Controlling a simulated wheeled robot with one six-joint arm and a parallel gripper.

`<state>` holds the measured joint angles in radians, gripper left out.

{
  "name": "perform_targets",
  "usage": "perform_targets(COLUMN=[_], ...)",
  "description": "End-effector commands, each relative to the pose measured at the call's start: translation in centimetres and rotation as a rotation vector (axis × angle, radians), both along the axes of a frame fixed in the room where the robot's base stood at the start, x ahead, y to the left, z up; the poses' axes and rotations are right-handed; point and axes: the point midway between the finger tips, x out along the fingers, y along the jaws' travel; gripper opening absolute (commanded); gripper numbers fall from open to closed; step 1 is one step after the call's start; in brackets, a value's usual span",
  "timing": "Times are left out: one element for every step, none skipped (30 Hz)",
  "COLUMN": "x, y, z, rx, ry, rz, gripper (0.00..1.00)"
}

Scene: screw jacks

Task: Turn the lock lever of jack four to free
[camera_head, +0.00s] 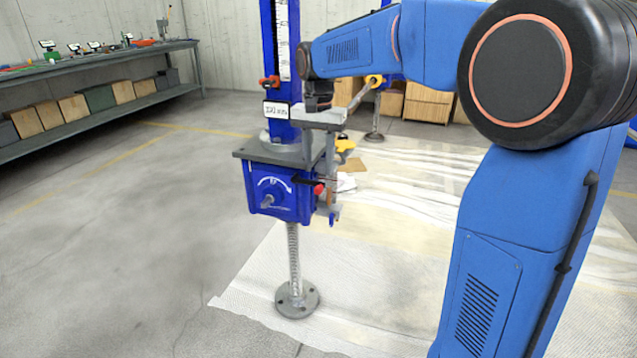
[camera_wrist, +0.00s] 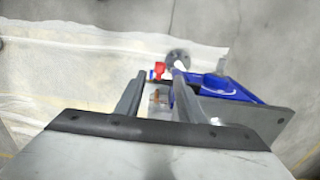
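My gripper (camera_head: 332,214) points down beside that side. In the wrist view my gripper (camera_wrist: 159,82) is open, and the red knob (camera_wrist: 160,67) shows in the gap near the fingertips. I cannot tell whether a finger touches it. The lever is partly hidden by the fingers.
The jack's grey plate (camera_head: 268,152) juts out close to my gripper; its corner also shows in the wrist view (camera_wrist: 262,118). A round foot (camera_head: 297,299) stands on a pale floor sheet (camera_head: 390,290). A workbench (camera_head: 90,105) is at the back left. The left floor is clear.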

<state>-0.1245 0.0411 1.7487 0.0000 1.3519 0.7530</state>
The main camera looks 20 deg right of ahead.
Motion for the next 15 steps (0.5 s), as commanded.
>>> perform_targets(x=[-0.1,-0.1,0.0,-0.1,-0.1,-0.1,-0.1,0.0,0.0,0.0,0.0,0.0,0.0,0.0,0.0], y=[0.0,0.0,0.0,0.0,0.0,0.0,0.0,0.0,0.0,0.0,0.0,0.0,0.0,0.0,0.0], z=[-1.0,-1.5,-2.2,-2.6,-3.1,-3.7,-4.1,-4.4,-4.9,-5.2,-5.4,-5.7,-5.9,-6.0,-6.2], rx=[0.000,0.000,0.000,0.000,0.000,0.000,0.000,0.000,0.000,0.000,0.000,0.000,0.000,0.000,0.000], ry=[0.003,0.003,0.003,0.003,0.003,0.001,0.003,0.003,0.001,0.001,0.001,0.001,0.001,0.001,0.000], rz=[0.000,0.000,0.000,0.000,0.000,0.000,0.000,0.000,0.000,0.000,0.000,0.000,0.000,0.000,0.000], gripper=[0.35,0.35,0.35,0.35,0.35,0.35,0.35,0.35,0.35,0.35,0.35,0.35,0.35,0.35,0.35])
